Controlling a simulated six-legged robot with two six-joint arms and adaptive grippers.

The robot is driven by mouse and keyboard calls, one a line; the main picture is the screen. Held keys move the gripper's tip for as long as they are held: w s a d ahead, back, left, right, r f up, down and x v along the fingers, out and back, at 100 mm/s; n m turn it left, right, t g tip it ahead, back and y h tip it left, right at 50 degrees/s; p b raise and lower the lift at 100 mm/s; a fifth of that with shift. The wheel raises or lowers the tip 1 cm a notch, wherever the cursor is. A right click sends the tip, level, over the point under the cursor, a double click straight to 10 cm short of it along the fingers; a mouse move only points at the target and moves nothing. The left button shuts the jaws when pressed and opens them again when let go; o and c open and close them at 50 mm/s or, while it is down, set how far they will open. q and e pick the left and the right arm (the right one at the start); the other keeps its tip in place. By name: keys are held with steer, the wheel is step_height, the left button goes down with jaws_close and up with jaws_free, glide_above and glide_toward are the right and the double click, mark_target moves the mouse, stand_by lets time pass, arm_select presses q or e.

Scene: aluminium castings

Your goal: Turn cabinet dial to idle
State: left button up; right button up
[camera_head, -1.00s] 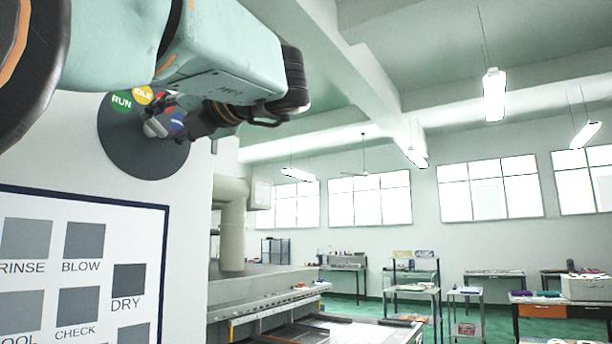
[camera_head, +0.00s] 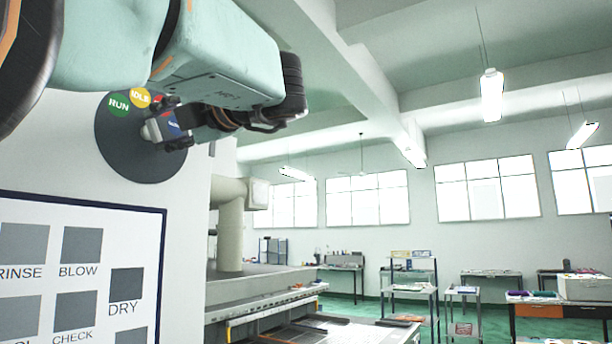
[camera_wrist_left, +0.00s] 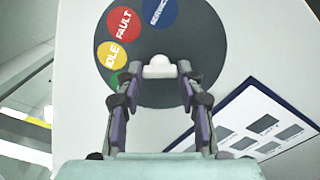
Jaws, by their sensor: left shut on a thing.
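The cabinet dial is a dark grey disc (camera_head: 140,165) on the white cabinet (camera_head: 185,215), at the upper left of the head view. It carries a green RUN spot (camera_head: 119,103), a yellow IDLE spot (camera_head: 140,97), and red and blue spots partly hidden by my gripper. In the left wrist view the IDLE (camera_wrist_left: 112,55), FAULT (camera_wrist_left: 124,24) and blue (camera_wrist_left: 159,11) spots show. My left gripper (camera_head: 165,130) is shut on the pale knob (camera_wrist_left: 159,67) at the disc's middle. The knob's pointing direction is not clear. My right gripper is not seen.
A framed panel (camera_head: 165,245) with grey squares such as RINSE, BLOW and DRY is below the dial on the cabinet. A long machine bed (camera_head: 262,315) and a pale pipe (camera_head: 231,235) stand to the right. Tables and shelves are far behind.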

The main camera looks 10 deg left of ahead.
arm_select(q)
steer(key=shift+m, duration=0.9)
steer(key=o, duration=1.2)
steer(key=shift+a, duration=0.15)
steer(key=shift+c, duration=0.2)
